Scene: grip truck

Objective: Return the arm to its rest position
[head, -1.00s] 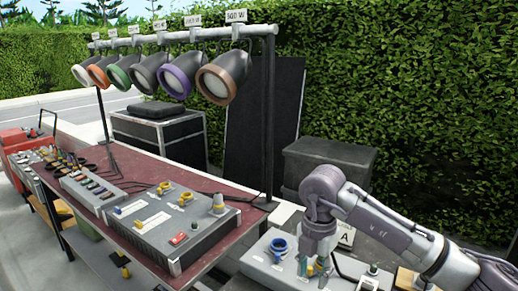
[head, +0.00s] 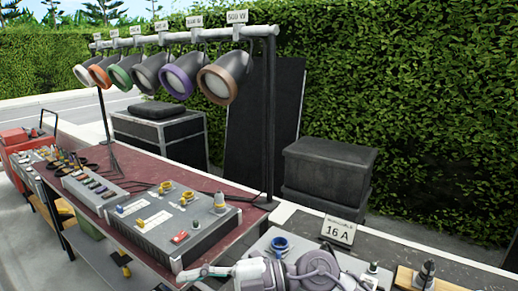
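My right arm (head: 300,272) is low at the bottom middle of the head view, with its rounded grey-purple joints in front of the panel with the blue socket. My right gripper (head: 200,273) seems to be the slim white and teal part pointing left, near the front corner of the grey control box. It is small and seen edge-on, so I cannot tell whether it is open or shut. Nothing clearly shows held in it. My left gripper is not in view.
A grey control box (head: 160,222) with knobs stands on the dark red table (head: 140,163). A blue socket (head: 279,245) and a "16 A" sign (head: 338,230) are close to my arm. A lamp rail (head: 185,36) hangs above. A black case (head: 328,172) stands behind.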

